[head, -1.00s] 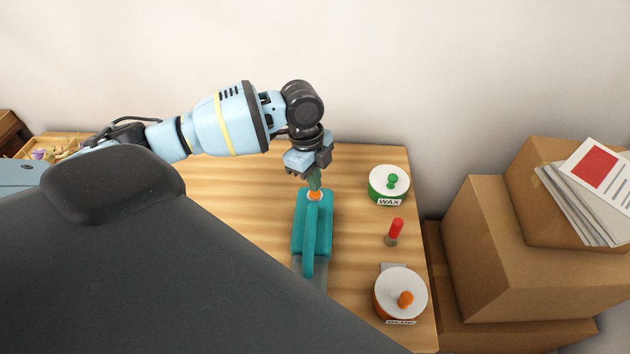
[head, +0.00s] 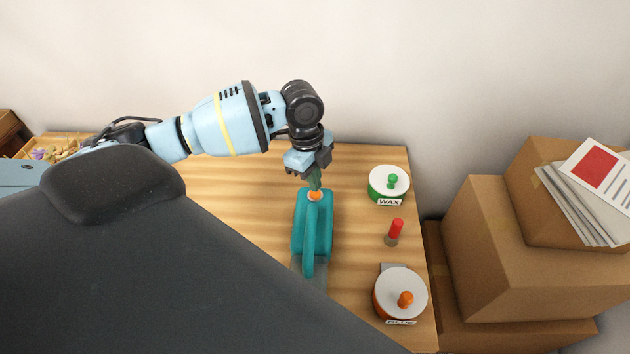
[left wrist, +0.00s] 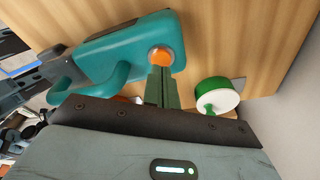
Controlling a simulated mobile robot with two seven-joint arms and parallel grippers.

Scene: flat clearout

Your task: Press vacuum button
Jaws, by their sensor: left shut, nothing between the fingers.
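The teal handheld vacuum (head: 325,228) lies on the wooden table, its handle running toward the front. Its orange button (head: 316,195) is at the end nearest my left gripper (head: 315,186). The left gripper points down with its fingers shut and empty, the tips at the button. In the left wrist view the shut green fingers (left wrist: 162,78) reach to the lower edge of the orange button (left wrist: 161,58), partly overlapping it. I cannot tell whether the button is pushed in. My right gripper is in neither view.
Right of the vacuum stand a green-and-white WAX tin (head: 389,184), a red-tipped peg (head: 395,231) and an orange-knobbed white tin (head: 401,292). Cardboard boxes (head: 500,250) with papers (head: 597,190) stand beyond the table's right edge. The table (head: 235,195) left of the vacuum is clear.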

